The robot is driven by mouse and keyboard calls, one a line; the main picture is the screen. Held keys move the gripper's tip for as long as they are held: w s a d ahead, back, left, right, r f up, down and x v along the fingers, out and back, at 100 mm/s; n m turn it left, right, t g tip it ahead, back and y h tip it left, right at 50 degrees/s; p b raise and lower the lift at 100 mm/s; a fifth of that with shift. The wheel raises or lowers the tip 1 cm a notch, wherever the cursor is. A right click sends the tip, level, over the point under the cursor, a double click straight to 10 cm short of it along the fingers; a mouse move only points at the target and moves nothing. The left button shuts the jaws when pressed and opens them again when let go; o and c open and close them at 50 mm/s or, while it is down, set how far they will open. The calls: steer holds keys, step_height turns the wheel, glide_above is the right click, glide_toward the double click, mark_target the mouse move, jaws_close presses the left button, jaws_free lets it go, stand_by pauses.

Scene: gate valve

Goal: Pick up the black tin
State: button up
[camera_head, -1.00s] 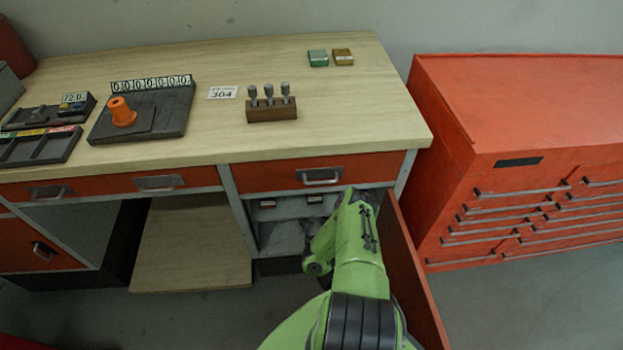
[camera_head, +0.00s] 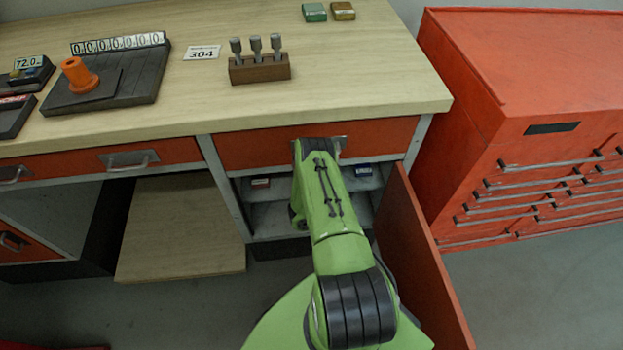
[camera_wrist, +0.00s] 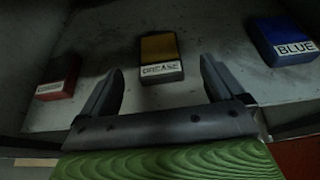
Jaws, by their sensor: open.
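In the wrist view my gripper (camera_wrist: 160,72) is open and empty, its two fingers pointing into a cupboard shelf. I cannot make out a wholly black tin. In the head view my green arm reaches into the open cupboard and hides the gripper and the GREASE tin.
A red tin (camera_wrist: 58,77) stands left and a blue tin (camera_wrist: 283,41) right on the shelf (camera_wrist: 215,35). The open cupboard door (camera_head: 425,255) stands close right of my arm. A closed drawer (camera_head: 255,148) and the benchtop (camera_head: 350,75) are above.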

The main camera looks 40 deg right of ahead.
steer(key=shift+b+x, duration=0.65)
steer(key=shift+x, duration=0.35)
steer(key=b+x, duration=0.1)
steer(key=x, duration=0.4)
steer(key=shift+w+r+b, duration=0.15)
steer(key=shift+b, duration=0.25)
steer(key=c, duration=1.2)
steer(key=shift+r, duration=0.1)
